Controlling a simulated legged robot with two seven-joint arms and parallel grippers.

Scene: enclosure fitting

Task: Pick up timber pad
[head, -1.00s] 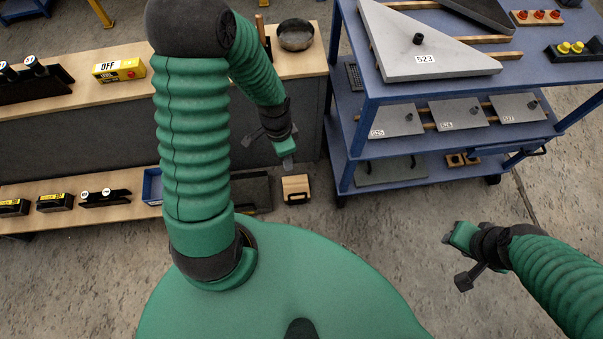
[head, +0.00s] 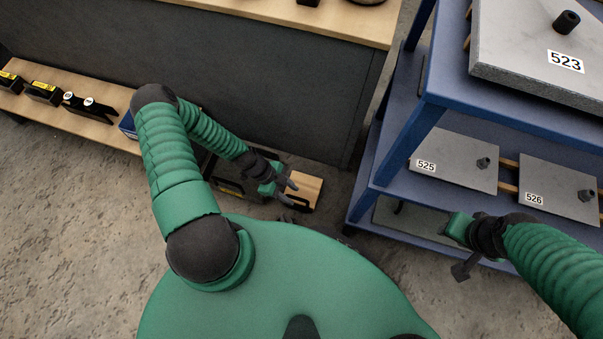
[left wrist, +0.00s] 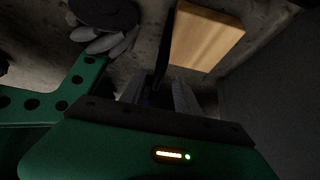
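The timber pad (head: 306,187) is a pale wooden block with a black handle. It lies on the floor between the bench and the blue cart. My left gripper (head: 288,191) is at the pad's left edge, its two fingers apart. In the left wrist view the pad (left wrist: 207,39) is just beyond the fingers (left wrist: 158,95), with the dark handle along its left side. The handle appears in line with the gap between the fingers; contact cannot be made out. My right gripper (head: 457,229) is in front of the cart, away from the pad; its fingers are unclear.
The blue cart (head: 419,115) stands close on the right, with grey plates 525 (head: 455,160) and 526 (head: 560,190) on its shelf. The bench's dark panel (head: 250,85) rises behind the pad. A dark case (head: 232,186) lies left of the pad.

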